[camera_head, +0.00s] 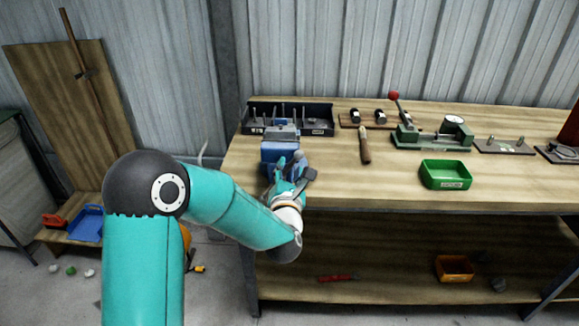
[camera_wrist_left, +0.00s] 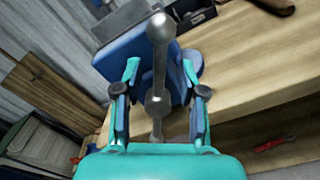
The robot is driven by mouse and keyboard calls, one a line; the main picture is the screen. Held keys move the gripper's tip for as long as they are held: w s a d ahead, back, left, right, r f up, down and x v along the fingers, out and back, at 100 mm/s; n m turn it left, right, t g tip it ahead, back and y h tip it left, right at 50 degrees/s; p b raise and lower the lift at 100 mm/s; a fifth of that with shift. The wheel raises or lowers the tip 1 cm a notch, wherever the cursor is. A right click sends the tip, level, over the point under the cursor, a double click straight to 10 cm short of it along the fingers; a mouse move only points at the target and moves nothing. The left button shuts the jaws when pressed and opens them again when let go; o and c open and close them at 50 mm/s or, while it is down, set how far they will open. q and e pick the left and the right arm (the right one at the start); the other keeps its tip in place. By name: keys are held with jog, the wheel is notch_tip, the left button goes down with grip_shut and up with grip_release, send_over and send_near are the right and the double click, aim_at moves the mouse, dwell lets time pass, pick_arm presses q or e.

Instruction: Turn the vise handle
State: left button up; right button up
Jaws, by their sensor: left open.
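The blue vise (camera_head: 279,153) stands at the left front edge of the wooden workbench (camera_head: 385,190). Its grey jaws (camera_head: 283,132) show on top. In the left wrist view the blue vise body (camera_wrist_left: 136,53) lies behind a grey metal handle (camera_wrist_left: 159,68), a bar with a ball end at the top and a round hub lower down. My left gripper (camera_head: 281,173) is in front of the vise, and in the head view it hides the handle. In the left wrist view its open fingers (camera_wrist_left: 161,78) stand on either side of the handle, with visible gaps. My right gripper is not in view.
Behind the vise is a dark tool tray (camera_head: 318,123). To the right are a wooden-handled tool (camera_head: 365,148), a green lever press (camera_head: 420,137) and a green bin (camera_head: 446,174). The lower shelf holds a red tool (camera_head: 338,278) and an orange bin (camera_head: 455,268). The bench front right of the vise is clear.

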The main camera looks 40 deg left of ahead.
pick_arm(q)
jog(key=shift+w+a, duration=0.1)
jog(key=shift+w, duration=0.05)
grip_shut()
jog(key=shift+w+d+f, duration=0.1)
jog(key=shift+d, duration=0.1)
dwell(0.3)
